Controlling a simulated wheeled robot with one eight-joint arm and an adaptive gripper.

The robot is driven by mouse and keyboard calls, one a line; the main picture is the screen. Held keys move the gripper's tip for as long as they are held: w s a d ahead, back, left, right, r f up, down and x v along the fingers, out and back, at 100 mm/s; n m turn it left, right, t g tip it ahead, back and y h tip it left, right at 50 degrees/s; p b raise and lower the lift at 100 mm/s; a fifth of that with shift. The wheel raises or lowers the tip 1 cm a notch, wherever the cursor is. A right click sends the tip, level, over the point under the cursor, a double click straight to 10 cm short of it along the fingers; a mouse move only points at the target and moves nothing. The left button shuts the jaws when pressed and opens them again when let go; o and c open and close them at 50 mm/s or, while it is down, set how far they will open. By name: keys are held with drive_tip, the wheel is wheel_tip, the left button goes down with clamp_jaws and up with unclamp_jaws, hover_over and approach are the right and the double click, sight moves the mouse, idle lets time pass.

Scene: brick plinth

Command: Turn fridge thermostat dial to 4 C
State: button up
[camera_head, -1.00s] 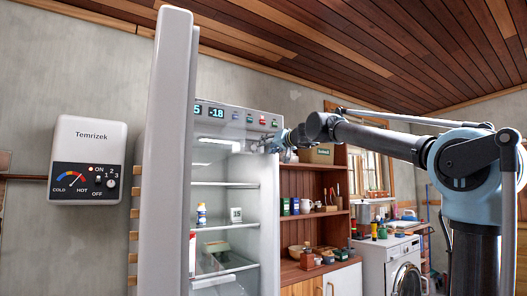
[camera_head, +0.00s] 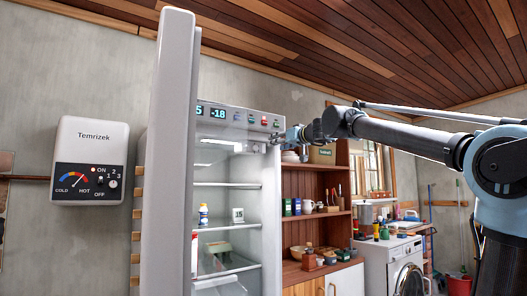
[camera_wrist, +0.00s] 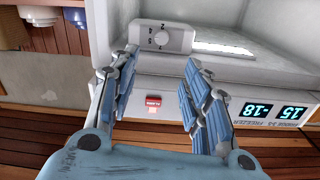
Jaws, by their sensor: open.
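The thermostat dial (camera_wrist: 161,38) is a small round knob on a pale housing inside the open fridge (camera_head: 258,210), with small dark marks around it in the wrist view. I cannot read its setting. My gripper (camera_wrist: 160,58) is open and empty, its two blue-padded fingers spread on either side of the dial's line of sight. Whether the fingertips touch the housing is unclear. In the head view my gripper (camera_head: 281,138) is at the upper right edge of the fridge, and the dial is too small to make out.
The open fridge door (camera_head: 172,150) stands on the left. The top panel has a display (camera_head: 218,114) reading -18, and a red label (camera_wrist: 153,100) shows between my fingers. A wall heater control (camera_head: 90,160) hangs left. Shelves (camera_head: 315,225) and a washing machine (camera_head: 385,270) stand right.

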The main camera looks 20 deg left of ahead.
sight(257, 148)
drive_tip(key=shift+n, duration=0.9)
drive_tip(key=x, duration=1.5)
drive_tip(key=shift+a, duration=0.25)
drive_tip(key=shift+w, duration=0.1)
clamp_jaws()
